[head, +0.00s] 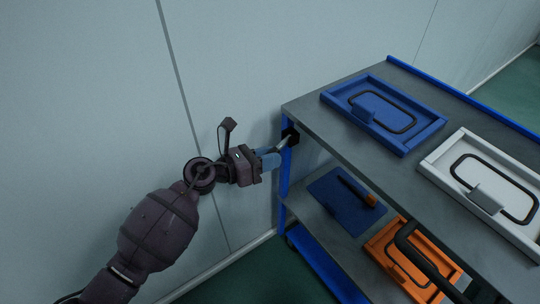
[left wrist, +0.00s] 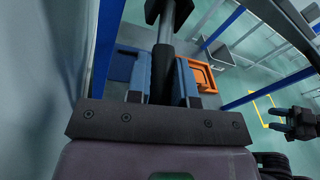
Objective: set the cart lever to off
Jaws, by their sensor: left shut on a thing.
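The cart lever (head: 286,141) sticks out from a black mount (head: 291,135) on the blue corner post of the cart (head: 300,107). My left gripper (head: 270,159) is shut on the lever's end. In the left wrist view the lever's dark grip (left wrist: 163,75) lies between the two blue fingers of my left gripper (left wrist: 163,85), and its rod runs up to the mount (left wrist: 170,10). I see no off marking. A dark pronged shape at the right edge of that view looks like my right gripper (left wrist: 275,120); its opening is unclear.
A blue tray (head: 335,97) and a white tray (head: 432,166) stand on the cart's top shelf. A blue panel (head: 325,190) and an orange tray (head: 380,245) are on the lower shelf. A pale wall (head: 90,110) runs close behind the lever and my left arm.

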